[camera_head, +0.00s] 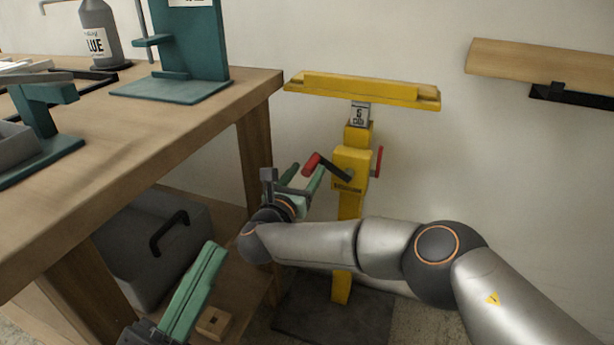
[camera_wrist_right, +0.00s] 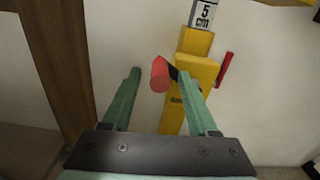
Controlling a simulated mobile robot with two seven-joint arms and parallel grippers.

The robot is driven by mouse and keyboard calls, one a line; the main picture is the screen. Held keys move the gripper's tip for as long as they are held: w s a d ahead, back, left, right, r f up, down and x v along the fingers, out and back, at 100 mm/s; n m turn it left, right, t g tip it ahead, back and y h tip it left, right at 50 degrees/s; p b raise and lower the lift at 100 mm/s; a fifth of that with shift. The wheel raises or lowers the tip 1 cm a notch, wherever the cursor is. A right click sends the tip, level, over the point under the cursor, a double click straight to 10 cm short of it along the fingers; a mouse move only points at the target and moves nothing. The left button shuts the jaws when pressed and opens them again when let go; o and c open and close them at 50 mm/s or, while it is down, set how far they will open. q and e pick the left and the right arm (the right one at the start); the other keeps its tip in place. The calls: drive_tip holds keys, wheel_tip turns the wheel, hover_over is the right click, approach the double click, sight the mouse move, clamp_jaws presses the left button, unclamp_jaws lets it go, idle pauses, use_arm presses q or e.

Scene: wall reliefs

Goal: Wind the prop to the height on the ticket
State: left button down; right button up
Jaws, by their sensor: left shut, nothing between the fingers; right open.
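The yellow prop (camera_head: 352,200) stands on a dark base plate by the wall, with a wide yellow top bar (camera_head: 362,90). A white ticket (camera_head: 360,114) below the bar reads "5 cm" in the right wrist view (camera_wrist_right: 203,15). A crank with a red grip (camera_head: 312,163) sticks out left from the prop's housing. My right gripper (camera_head: 304,177) is open at the crank; in the right wrist view the red grip (camera_wrist_right: 160,74) appears between the fingertips, contact unclear. My left gripper (camera_head: 214,250) is shut and empty, low at the front left.
A wooden workbench (camera_head: 150,130) fills the left, bearing a teal stand (camera_head: 190,50) and a bottle (camera_head: 98,35). A grey bin (camera_head: 150,245) and small wooden block (camera_head: 213,321) are below. A red lever (camera_head: 377,161) is right of the housing. A wooden shelf (camera_head: 540,62) hangs right.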

drive_tip(key=shift+w+d, duration=0.15)
drive_tip(key=shift+w, duration=0.35)
clamp_jaws()
idle(1.2)
